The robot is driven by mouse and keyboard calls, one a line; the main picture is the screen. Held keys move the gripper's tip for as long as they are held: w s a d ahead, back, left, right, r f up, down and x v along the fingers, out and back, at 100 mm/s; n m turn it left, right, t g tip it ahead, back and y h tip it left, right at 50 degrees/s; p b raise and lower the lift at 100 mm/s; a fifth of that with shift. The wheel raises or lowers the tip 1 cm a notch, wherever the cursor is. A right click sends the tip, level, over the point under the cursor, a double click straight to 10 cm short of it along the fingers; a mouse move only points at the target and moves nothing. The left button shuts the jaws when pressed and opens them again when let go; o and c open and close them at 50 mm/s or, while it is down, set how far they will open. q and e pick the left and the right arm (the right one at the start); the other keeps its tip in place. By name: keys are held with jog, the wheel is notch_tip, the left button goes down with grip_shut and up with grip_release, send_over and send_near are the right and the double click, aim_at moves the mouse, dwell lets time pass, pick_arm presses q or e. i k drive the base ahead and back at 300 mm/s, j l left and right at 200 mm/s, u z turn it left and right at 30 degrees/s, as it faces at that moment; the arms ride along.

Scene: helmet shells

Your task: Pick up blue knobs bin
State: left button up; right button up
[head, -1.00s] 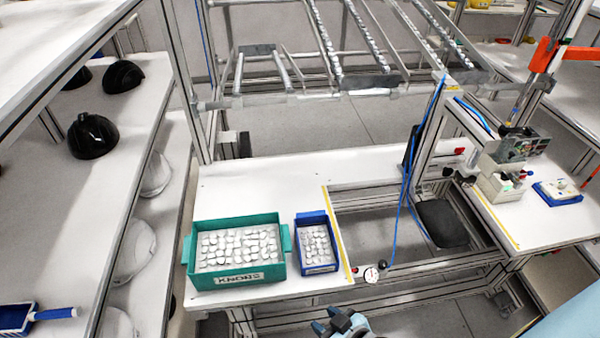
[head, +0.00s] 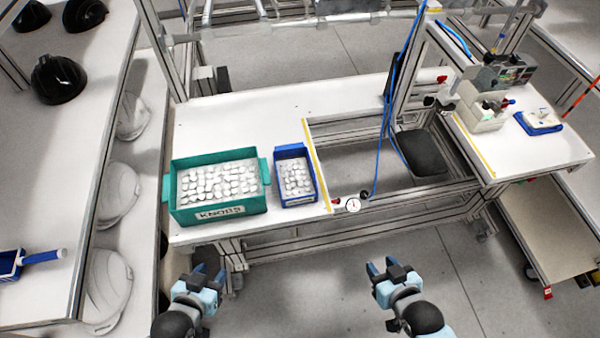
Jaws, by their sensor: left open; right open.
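The blue knobs bin (head: 297,200) stands on the white workbench in the head view, filled with several white knobs (head: 296,178). It is just right of a larger green bin (head: 219,210) labelled KNOBS, which also holds white knobs. My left gripper (head: 203,268) is open and empty, in front of the bench and below the green bin in the picture. My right gripper (head: 383,265) is open and empty, in front of the bench, to the right of and below the blue bin. Neither gripper touches a bin.
The white bench (head: 240,122) is clear behind the bins. A yellow strip (head: 318,165) and an opening in the bench lie right of the blue bin. A gauge (head: 353,204) sits at the front edge. Shelves at left hold black helmets (head: 58,80) and white shells (head: 108,285).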

aim_at(295, 174)
jog(key=u, duration=2)
jog(key=z, duration=2)
jog(key=i+l+u, duration=0.2)
jog(key=l, duration=0.4)
jog(key=l+u, duration=0.2)
jog(key=l, duration=0.4)
